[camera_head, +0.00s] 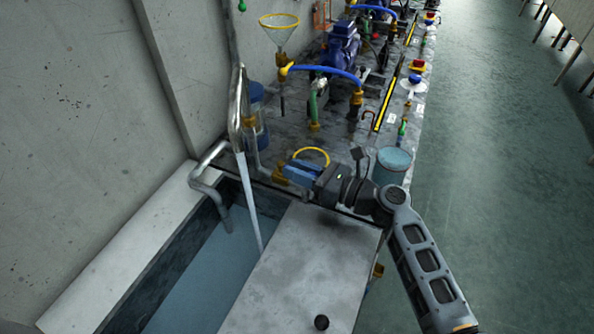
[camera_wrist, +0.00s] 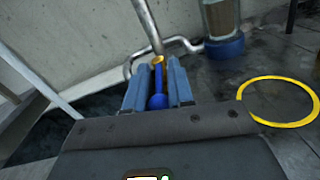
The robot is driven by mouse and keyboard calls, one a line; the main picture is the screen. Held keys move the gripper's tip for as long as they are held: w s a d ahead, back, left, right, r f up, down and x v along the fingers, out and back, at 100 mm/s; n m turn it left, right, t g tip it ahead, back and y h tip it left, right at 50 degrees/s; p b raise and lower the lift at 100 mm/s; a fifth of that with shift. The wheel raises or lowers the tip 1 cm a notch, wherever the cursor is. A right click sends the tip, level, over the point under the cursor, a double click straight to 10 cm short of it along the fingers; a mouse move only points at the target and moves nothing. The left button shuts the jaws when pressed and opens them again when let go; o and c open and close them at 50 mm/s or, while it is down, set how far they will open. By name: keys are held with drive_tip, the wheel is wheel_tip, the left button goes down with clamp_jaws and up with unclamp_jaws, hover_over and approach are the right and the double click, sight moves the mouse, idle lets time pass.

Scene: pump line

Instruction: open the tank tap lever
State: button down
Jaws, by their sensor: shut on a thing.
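The tank tap lever (camera_wrist: 158,84) is blue with a round blue knob at its near end, and it shows in the wrist view. Its far end meets a small brass-yellow fitting (camera_wrist: 157,59). My gripper (camera_wrist: 158,72) has one blue finger on each side of the lever and is shut on it. In the head view, my gripper (camera_head: 290,172) is at the far edge of the tank, against a brass fitting (camera_head: 278,176). There the gripper hides the lever. The open tank (camera_head: 205,275) holds bluish water.
A yellow ring (camera_head: 325,152) stands just beyond my gripper; it also shows in the wrist view (camera_wrist: 312,112). A grey pipe (camera_head: 236,105) comes down on the left. A grey cover (camera_head: 300,275) lies over part of the tank. A light-blue container (camera_head: 391,165) stands right of my gripper.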

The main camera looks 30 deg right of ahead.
drive_tip(key=shift+n+g+y, duration=0.3)
drive_tip(key=shift+n+y, duration=0.2)
drive_tip(key=shift+y, duration=0.1)
drive_tip(key=c, duration=1.2)
unclamp_jaws()
drive_tip(key=shift+d, duration=0.1)
drive_tip(key=shift+b+v, duration=0.5)
drive_tip(key=shift+v, duration=3.35)
